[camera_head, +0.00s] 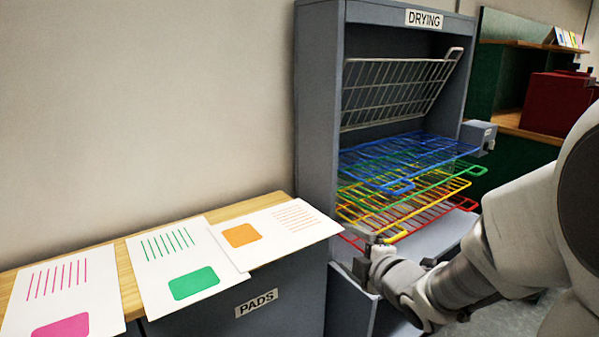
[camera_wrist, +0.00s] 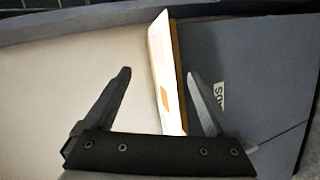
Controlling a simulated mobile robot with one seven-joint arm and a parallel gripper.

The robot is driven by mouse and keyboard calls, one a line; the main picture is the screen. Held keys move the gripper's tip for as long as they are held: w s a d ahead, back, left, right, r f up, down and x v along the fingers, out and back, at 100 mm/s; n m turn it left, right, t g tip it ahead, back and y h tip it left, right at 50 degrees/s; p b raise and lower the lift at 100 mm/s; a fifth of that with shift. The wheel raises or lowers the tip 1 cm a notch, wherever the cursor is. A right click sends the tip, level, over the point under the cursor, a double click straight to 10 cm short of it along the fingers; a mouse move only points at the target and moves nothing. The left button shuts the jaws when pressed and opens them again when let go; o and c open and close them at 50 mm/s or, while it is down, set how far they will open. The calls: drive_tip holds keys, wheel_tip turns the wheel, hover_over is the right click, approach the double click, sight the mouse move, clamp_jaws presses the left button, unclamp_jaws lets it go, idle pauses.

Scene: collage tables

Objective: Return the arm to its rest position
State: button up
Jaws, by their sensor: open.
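My gripper (camera_head: 368,246) is at the end of my arm, which reaches in from the right in the head view. It is close to the right end of the pads cabinet and in front of the drying rack's lower shelves. In the wrist view the two dark fingers of my gripper (camera_wrist: 160,82) stand wide apart. The white sheet with the orange patch (camera_wrist: 161,60) shows beyond the gap between them, seen steeply from the side. I see no thing held.
Sheets with a pink patch (camera_head: 65,295), a green patch (camera_head: 165,262) and an orange patch (camera_head: 290,240) lie on the pads cabinet (camera_head: 265,298). The drying rack (camera_head: 318,120) has a raised grey wire shelf (camera_head: 400,90) and lowered blue, green, yellow and red ones.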

drive_tip(key=s+d+r+m+g+h, duration=0.1)
drive_tip(key=s+d+r+m+h, duration=0.25)
drive_tip(key=d+m, duration=0.2)
drive_tip(key=s+a+m+g+h, duration=0.25)
drive_tip(key=s+m+g, duration=0.45)
drive_tip(key=s+m, duration=1.05)
drive_tip(key=s+r+n+p, duration=0.1)
drive_tip(key=s+r+p, duration=0.1)
drive_tip(key=r+p, duration=1.1)
drive_tip(key=s+r+n+y+p, duration=0.1)
drive_tip(key=r+n+p, duration=0.1)
drive_tip(key=r+p, duration=1.1)
drive_tip(key=shift+s+a, duration=0.15)
drive_tip(key=shift+s, duration=0.2)
drive_tip(key=shift+c, duration=0.3)
